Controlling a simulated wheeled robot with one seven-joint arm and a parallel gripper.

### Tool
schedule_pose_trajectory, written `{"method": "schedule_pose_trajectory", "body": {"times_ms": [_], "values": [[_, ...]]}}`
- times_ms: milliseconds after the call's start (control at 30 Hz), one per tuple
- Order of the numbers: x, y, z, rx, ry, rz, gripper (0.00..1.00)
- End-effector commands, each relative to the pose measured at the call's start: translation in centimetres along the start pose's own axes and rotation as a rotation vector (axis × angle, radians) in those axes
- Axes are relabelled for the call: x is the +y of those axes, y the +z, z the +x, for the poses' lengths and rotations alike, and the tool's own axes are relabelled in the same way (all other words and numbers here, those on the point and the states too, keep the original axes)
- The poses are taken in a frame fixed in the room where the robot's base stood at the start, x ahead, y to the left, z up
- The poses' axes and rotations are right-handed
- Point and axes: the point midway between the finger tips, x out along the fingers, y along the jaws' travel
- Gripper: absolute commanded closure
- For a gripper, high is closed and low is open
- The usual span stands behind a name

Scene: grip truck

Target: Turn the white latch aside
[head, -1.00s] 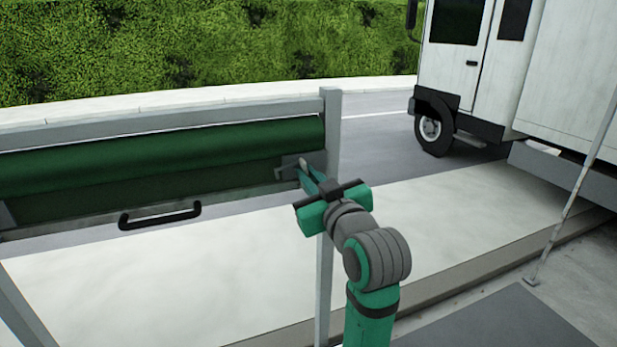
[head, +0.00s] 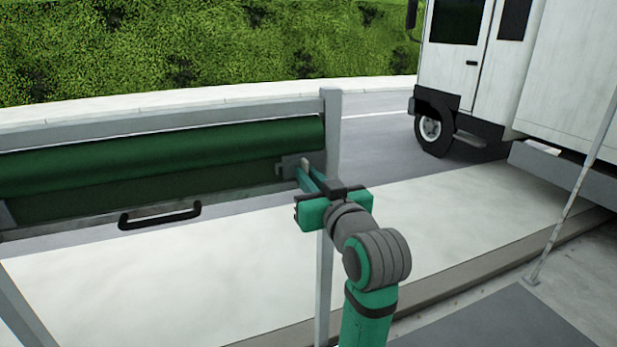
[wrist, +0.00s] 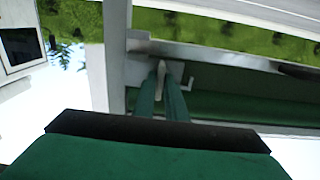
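The white latch (wrist: 162,74) is a small pale piece between my fingertips in the wrist view, largely covered by them. In the head view a little of the latch (head: 304,162) shows at the fingertips, by the grey bracket (head: 287,165) on the right end of the green roller panel (head: 165,155). My gripper (head: 308,174) reaches up to it from the lower right. Its two green fingers (wrist: 162,82) stand close on either side of the latch and appear shut on it. The exact finger contact is hard to see.
A grey post (head: 331,130) stands just right of the latch, close to my gripper. A black handle (head: 160,214) is on the panel's lower edge. A white truck (head: 470,75) stands at the back right. A thin slanted pole (head: 575,190) is at the right.

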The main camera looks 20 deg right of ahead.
Motion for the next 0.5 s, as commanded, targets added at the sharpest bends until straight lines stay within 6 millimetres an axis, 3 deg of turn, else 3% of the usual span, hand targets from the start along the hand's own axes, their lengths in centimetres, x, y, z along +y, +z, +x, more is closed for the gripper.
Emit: {"method": "schedule_pose_trajectory", "body": {"times_ms": [333, 500], "values": [[0.0, 0.0, 0.0, 0.001, 0.0, -0.001, 0.73], [0.0, -0.1, -1.2, 0.003, 0.0, -0.002, 0.73]]}}
